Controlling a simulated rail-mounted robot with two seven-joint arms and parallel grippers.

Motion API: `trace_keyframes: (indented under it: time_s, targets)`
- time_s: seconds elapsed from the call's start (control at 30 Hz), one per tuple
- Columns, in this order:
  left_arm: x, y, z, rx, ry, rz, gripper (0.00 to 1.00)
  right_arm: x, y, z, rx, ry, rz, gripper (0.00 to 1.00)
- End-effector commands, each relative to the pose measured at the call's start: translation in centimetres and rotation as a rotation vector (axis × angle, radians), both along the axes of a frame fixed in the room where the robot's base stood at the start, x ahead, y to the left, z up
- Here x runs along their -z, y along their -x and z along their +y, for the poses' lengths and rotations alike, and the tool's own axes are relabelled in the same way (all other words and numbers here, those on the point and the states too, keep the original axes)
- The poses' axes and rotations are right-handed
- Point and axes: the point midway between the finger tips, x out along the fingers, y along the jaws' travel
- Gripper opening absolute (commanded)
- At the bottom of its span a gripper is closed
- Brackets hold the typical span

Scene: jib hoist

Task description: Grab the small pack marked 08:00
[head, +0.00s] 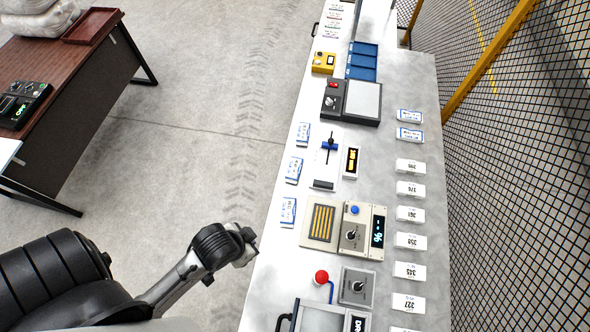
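Small white packs with blue markings lie on the long grey bench. Three lie along its left edge: a far one (303,133), a middle one (293,170) and a near one (288,211). Two more, a farther pack (409,116) and a nearer pack (409,134), lie toward the right edge. Their print is too small to read, so I cannot tell which is marked 08:00. My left gripper (250,251) is at the bench's left edge, below the near left pack and apart from it. Its finger opening cannot be made out. My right gripper is out of view.
White number cards (410,214) line the bench's right side. A striped panel device (322,222), a slider device (328,155), a red button (321,276) and a grey scale (362,100) fill the middle. A mesh fence (520,170) stands right; a brown desk (75,80) stands left.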

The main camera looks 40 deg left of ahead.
Motion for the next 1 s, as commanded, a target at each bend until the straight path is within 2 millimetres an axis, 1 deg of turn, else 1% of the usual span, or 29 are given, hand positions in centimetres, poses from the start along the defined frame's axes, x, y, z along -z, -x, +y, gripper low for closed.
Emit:
trace_keyframes:
  time_s: [0.07,0.17,0.57,1.0]
  targets:
    - [0.02,0.05,-0.08,-0.001,0.002,0.001,0.00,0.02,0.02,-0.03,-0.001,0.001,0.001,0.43]
    - [0.03,0.09,-0.21,-0.004,0.007,0.002,0.08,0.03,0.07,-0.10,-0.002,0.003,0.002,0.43]
    - [0.03,0.12,-0.41,-0.007,0.014,0.003,0.46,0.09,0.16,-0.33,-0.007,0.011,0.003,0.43]
    - [0.06,0.14,-0.05,0.000,0.001,0.003,0.88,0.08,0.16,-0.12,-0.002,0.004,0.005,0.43]
